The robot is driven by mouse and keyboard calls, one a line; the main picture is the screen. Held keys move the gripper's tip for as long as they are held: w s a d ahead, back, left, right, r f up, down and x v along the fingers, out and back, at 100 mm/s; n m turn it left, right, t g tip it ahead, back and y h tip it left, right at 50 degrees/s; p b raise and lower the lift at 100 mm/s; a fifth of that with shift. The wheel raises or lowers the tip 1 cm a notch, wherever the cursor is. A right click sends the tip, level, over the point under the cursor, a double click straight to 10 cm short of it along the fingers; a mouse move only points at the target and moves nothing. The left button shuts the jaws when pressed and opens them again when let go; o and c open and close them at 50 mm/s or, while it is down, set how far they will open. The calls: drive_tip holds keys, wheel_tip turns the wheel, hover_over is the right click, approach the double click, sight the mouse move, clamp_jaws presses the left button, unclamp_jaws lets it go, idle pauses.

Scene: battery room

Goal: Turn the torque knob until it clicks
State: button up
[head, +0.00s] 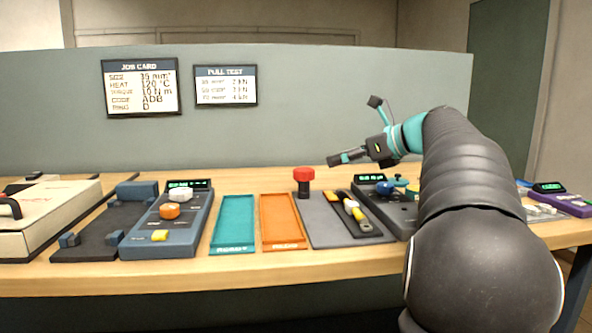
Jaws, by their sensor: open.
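My gripper (354,130) is wide open and empty, raised above the back of the bench. One finger points left and the other up. A dark grey device (398,217) stands below and to the right of it, partly hidden by my arm. It has a lit green display (370,178), a blue knob (385,188) and a yellow part at its right. A blue-grey device (170,240) further left has a white knob (180,194), an orange knob (169,211) and a yellow button (159,236). No knob's label is readable, so I cannot tell which is the torque knob.
A red-topped post (303,180) stands left of my gripper. A dark tray (372,233) holds a tool with yellow parts. Teal (233,225) and orange (282,222) trays lie flat. A purple device (574,205) is at the right. A job card (140,88) hangs behind.

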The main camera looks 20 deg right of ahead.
sight(305, 170)
drive_tip(key=x, duration=1.2)
drive_tip(key=shift+w+f, duration=0.15)
clamp_jaws()
